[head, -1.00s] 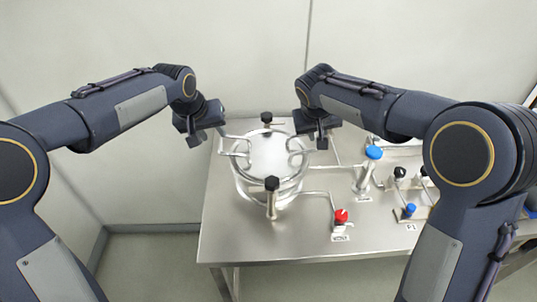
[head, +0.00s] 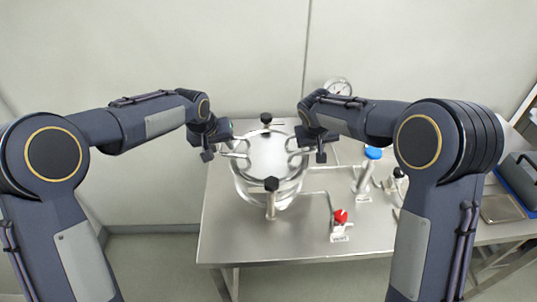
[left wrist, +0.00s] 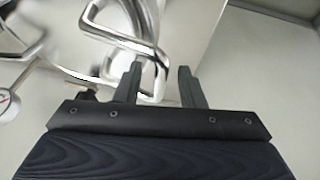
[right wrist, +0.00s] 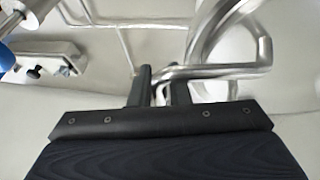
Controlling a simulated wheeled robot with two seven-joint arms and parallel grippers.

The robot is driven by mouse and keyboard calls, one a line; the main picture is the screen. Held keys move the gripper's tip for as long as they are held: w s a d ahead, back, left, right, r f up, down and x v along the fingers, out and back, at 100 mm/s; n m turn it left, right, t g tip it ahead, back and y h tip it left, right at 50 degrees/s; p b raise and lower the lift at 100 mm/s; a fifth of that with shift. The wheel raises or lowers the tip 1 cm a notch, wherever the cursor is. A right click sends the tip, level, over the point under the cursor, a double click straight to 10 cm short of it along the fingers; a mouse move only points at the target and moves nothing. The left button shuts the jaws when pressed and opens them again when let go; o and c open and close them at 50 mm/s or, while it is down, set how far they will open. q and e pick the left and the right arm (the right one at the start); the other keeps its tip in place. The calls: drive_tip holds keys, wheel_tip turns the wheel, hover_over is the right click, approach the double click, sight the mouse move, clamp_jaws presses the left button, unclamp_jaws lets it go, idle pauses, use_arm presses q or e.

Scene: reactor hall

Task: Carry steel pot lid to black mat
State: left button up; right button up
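The steel pot lid (head: 268,155) is a round, shiny disc with a bent-tube handle on its left and right sides. It lies on a round steel vessel on the steel table. My left gripper (head: 220,148) is at the left handle; in the left wrist view its fingers (left wrist: 159,85) stand apart, with part of the handle (left wrist: 148,60) by the left finger. My right gripper (head: 312,150) is at the right handle; in the right wrist view its fingers (right wrist: 160,88) are closer together, with handle tube (right wrist: 225,70) running between them. Firm contact is unclear. I make out no black mat.
Black-topped posts stand behind (head: 266,119) and in front (head: 271,185) of the lid. A red-knobbed valve (head: 341,217), a blue-capped post (head: 373,153) and piping lie to the right. The table's front is clear.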

use_arm(q)
drive_tip(key=shift+c, duration=0.5)
use_arm(e)
drive_tip(key=shift+c, duration=0.5)
use_arm(q)
drive_tip(key=shift+c, duration=1.1)
use_arm(e)
drive_tip(key=shift+c, duration=1.1)
use_arm(q)
clamp_jaws()
use_arm(e)
clamp_jaws()
use_arm(q)
drive_tip(key=shift+r, duration=0.15)
use_arm(e)
drive_tip(key=shift+r, duration=0.1)
